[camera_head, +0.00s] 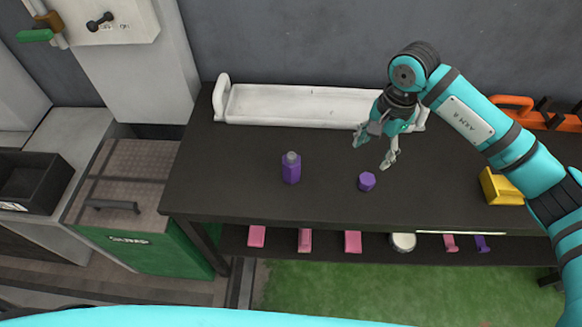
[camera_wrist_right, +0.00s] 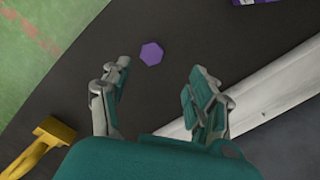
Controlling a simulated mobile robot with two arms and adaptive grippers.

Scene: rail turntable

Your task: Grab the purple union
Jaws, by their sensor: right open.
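A small purple hexagonal piece (camera_head: 367,182), which looks like the union, lies on the dark table (camera_head: 230,200) near its front edge. In the right wrist view the hexagonal piece (camera_wrist_right: 151,53) shows just beyond the fingertips, nearer the left finger. My right gripper (camera_head: 375,151) is open and empty, behind and above this piece, apart from it. Its two spread fingers also show in the wrist view (camera_wrist_right: 160,74). A taller purple piece with a grey top (camera_head: 291,169) stands upright to the left. My left gripper is not in view.
A long white tray (camera_head: 290,106) runs along the back of the table. A yellow holder (camera_head: 499,187) and an orange-handled tool (camera_head: 512,102) are at the right. A lower shelf holds several pink items (camera_head: 353,241) and a white round one (camera_head: 403,242). The table's left part is clear.

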